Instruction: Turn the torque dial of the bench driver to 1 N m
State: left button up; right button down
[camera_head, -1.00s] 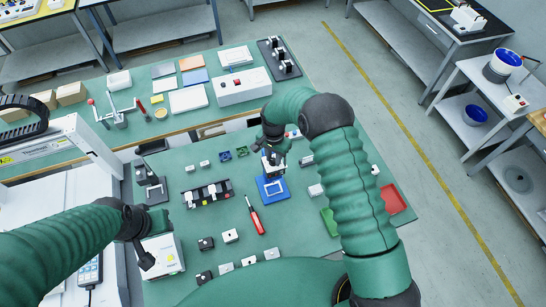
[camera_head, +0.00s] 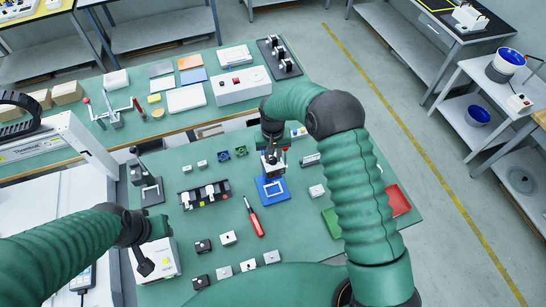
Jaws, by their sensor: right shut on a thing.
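My right gripper (camera_head: 271,158) reaches down over a blue square fixture (camera_head: 271,189) on the green bench. It is shut on a small pale part just above the fixture, but the part is mostly hidden by the jaws.
A red-handled screwdriver (camera_head: 253,217) lies in front of the blue fixture. A black rack (camera_head: 205,194) with white parts stands to its left. Several small blocks lie near the front. A red tray (camera_head: 397,199) is right of my right arm. A dark-based stand (camera_head: 146,186) is at left.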

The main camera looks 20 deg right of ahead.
aim_at(273, 159)
jog(key=shift+s+a+n+b, duration=0.15)
jog(key=shift+n+b, duration=0.4)
jog(key=shift+n, duration=1.65)
jog(key=c, duration=1.5)
grip_release()
jog(key=shift+o, duration=1.1)
jog(key=shift+s, duration=0.1)
jog(key=shift+o, duration=0.6)
jog(key=shift+s+r, duration=0.1)
jog(key=shift+r, duration=0.05)
jog(key=shift+w+r, duration=0.2)
notch_tip(273, 159, up, 16)
jog(key=b, duration=0.3)
jog(key=shift+s+r+b, duration=0.15)
jog(key=shift+b, duration=0.15)
